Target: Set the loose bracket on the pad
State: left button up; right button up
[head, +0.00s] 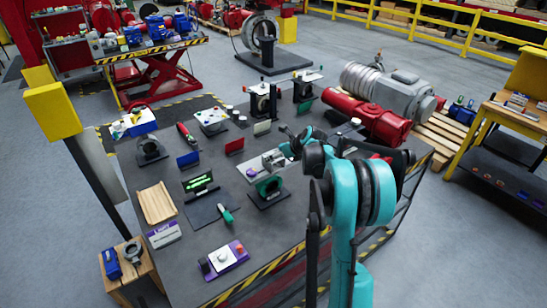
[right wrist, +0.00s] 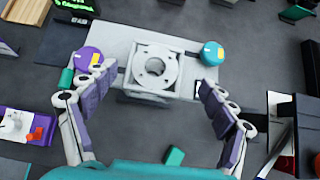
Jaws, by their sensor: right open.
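In the right wrist view a pale grey square part with a round central hole and small holes (right wrist: 155,68), which looks like the bracket, sits over a light grey plate (right wrist: 118,35). The plate also shows in the head view (head: 252,172). My right gripper (right wrist: 155,84) is open, its purple-padded fingers spread on either side of the pale part, with no visible contact. In the head view my right gripper (head: 297,141) is partly hidden by its own arm. I cannot tell which surface is the pad. My left gripper is not in view.
A purple knob (right wrist: 89,60) and a teal knob (right wrist: 212,53) flank the plate. On the bench are a dark mat (head: 200,214) with a green-handled tool (head: 226,214), a wooden tray (head: 157,203) and a purple box (head: 223,258). A red motor (head: 368,122) lies behind my arm.

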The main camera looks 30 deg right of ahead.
jog(key=x, duration=0.6)
jog(key=shift+w+a+f, duration=0.2)
jog(key=shift+w+a, duration=0.15)
jog(key=shift+a, duration=0.05)
jog(key=shift+w+f, duration=0.35)
jog(key=shift+f, duration=0.05)
jog(key=c, duration=0.4)
jog(key=shift+r, duration=0.1)
jog(key=c, duration=1.3)
jog(key=shift+o, duration=0.2)
